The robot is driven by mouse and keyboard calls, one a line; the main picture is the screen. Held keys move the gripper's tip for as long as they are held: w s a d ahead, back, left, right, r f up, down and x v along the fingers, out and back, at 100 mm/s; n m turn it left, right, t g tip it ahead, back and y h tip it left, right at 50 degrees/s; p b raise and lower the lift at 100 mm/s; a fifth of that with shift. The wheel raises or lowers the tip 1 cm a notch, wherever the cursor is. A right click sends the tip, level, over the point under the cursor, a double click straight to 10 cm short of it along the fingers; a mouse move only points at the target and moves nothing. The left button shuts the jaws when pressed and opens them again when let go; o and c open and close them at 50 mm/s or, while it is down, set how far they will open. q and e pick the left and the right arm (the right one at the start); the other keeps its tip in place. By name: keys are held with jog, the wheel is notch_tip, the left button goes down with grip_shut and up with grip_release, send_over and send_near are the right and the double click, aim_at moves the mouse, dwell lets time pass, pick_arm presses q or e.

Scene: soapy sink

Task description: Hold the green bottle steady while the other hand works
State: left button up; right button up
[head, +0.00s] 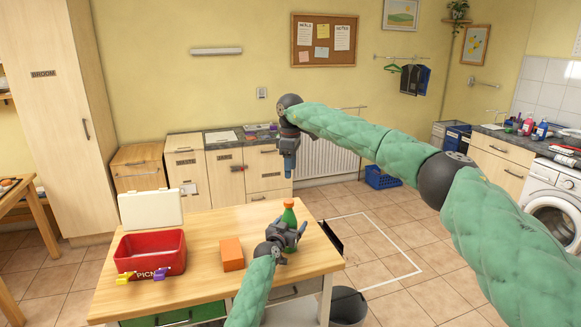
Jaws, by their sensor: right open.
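The green bottle (289,216) with an orange cap stands upright on the wooden table, near its right side. My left gripper (289,232) is at the bottle's near side and hides its lower part. Its fingers show to either side of the bottle, but I cannot tell whether they touch it. My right gripper (288,167) is open and empty. It points down in the air, higher in the picture than the bottle and apart from it.
On the wooden table (207,238), an orange block (231,254) lies left of the bottle. A red picnic box (150,252) with a white raised lid stands farther left, with yellow and purple clips at its front. A grey bin (348,306) stands on the floor at the table's right.

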pick_arm(q)
jog(key=b+v, duration=0.2)
jog(key=v, duration=0.5)
jog(key=shift+s+a+f, duration=0.1)
jog(key=shift+s, duration=0.2)
